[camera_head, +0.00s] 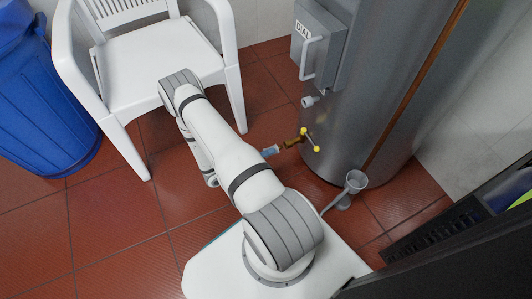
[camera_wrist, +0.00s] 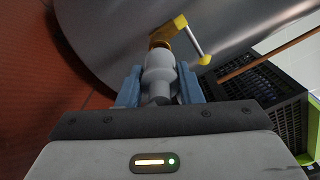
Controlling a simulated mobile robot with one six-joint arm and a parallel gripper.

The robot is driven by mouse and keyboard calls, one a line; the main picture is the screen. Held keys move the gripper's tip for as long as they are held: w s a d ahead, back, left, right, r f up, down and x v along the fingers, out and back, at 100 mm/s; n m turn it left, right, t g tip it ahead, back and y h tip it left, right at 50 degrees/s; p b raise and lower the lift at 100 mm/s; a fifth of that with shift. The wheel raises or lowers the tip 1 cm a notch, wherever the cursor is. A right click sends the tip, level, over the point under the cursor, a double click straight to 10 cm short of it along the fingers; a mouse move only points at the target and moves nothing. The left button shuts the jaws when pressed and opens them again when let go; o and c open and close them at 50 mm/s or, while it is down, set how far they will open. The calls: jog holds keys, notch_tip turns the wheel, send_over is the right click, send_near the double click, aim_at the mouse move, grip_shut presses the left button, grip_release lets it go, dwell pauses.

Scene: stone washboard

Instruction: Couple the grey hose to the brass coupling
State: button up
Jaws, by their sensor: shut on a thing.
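The brass coupling (camera_head: 292,143) sticks out low from the side of a large grey metal tank, with a yellow-tipped handle (camera_head: 311,140) beside it. The coupling also shows at the top middle of the wrist view (camera_wrist: 161,38). My gripper (camera_wrist: 159,78) has blue fingers shut on the pale grey end of the hose (camera_wrist: 158,66). This end points at the coupling and overlaps its mouth in the wrist view. I cannot tell whether they touch or are joined. In the head view, my gripper (camera_head: 271,151) is just left of the coupling; my arm hides most of it.
The metal tank (camera_head: 385,80) stands at the back right, with a dial box (camera_head: 322,45) on it. A grey funnel (camera_head: 355,181) stands near its base. A black crate (camera_head: 440,235) is at the right. A white chair (camera_head: 150,55) and blue bin (camera_head: 40,100) are at the left.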

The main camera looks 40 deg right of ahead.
jog(key=shift+x, duration=1.65)
jog(key=o, duration=1.3)
jog(key=shift+c, duration=0.2)
jog(key=shift+a, duration=0.15)
jog(key=p+v, duration=0.2)
jog(key=v, duration=0.5)
jog(key=shift+a, duration=0.3)
jog(key=shift+w, duration=0.1)
